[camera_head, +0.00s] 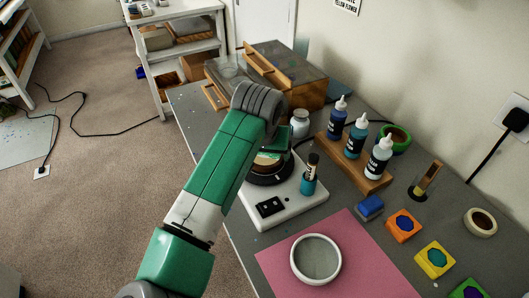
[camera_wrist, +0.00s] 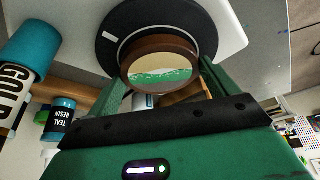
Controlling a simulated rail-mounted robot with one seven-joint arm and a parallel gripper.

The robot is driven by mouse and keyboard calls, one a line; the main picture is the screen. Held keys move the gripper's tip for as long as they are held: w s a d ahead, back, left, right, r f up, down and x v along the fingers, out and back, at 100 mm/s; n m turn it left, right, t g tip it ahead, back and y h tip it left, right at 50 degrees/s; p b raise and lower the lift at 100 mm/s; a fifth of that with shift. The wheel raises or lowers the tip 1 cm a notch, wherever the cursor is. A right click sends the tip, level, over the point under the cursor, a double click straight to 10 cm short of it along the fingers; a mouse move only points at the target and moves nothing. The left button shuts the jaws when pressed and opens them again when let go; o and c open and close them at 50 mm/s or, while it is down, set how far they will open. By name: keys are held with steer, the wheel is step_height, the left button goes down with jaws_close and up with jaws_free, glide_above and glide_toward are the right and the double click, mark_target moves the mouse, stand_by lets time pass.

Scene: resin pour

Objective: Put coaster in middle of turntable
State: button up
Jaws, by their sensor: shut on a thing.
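The turntable is a black disc (camera_wrist: 112,40) on a white base (camera_head: 302,203). In the head view, my arm hides much of the disc. In the head view, my gripper (camera_head: 268,155) is over the turntable and partly hidden by my wrist.
A wooden rack (camera_head: 365,178) of dropper bottles is to the right. A pink mat (camera_head: 355,255) with a round white ring (camera_head: 298,270) lies in front. A wooden drawer box (camera_head: 300,85) stands behind.

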steer(key=o, duration=0.8)
steer(key=shift+f, duration=0.2)
steer(key=shift+o, duration=0.2)
steer(key=d+p+v, duration=0.1)
steer(key=p+v, duration=0.2)
steer(key=v, duration=0.9)
steer(key=d+r+m+t+h, duration=0.2)
steer(key=d+r+t, duration=0.15)
steer(key=d, duration=0.35)
steer(key=s+d+r+t+h, duration=0.2)
steer(key=d+r+t, duration=0.1)
steer(key=r, duration=0.3)
steer(key=s+d+r+t+h, duration=0.2)
steer(key=r+t, duration=0.2)
steer(key=r, duration=0.2)
steer(key=s+a+r+n+t+y, duration=0.1)
steer(key=s+a+r+t+y, duration=0.2)
steer(key=s, duration=0.6)
steer(key=s+a+r+n+t+y, duration=0.2)
steer(key=s+a+r+t+y, duration=0.1)
steer(key=s+a+r+t, duration=0.4)
steer(key=s+a+r, duration=0.1)
steer(key=s+a, duration=0.1)
steer(key=s, duration=0.1)
steer(key=shift+s+a+r+n+y, duration=0.2)
steer(key=shift+a+r+n+y, duration=0.05)
steer(key=shift+r+n+y, duration=0.05)
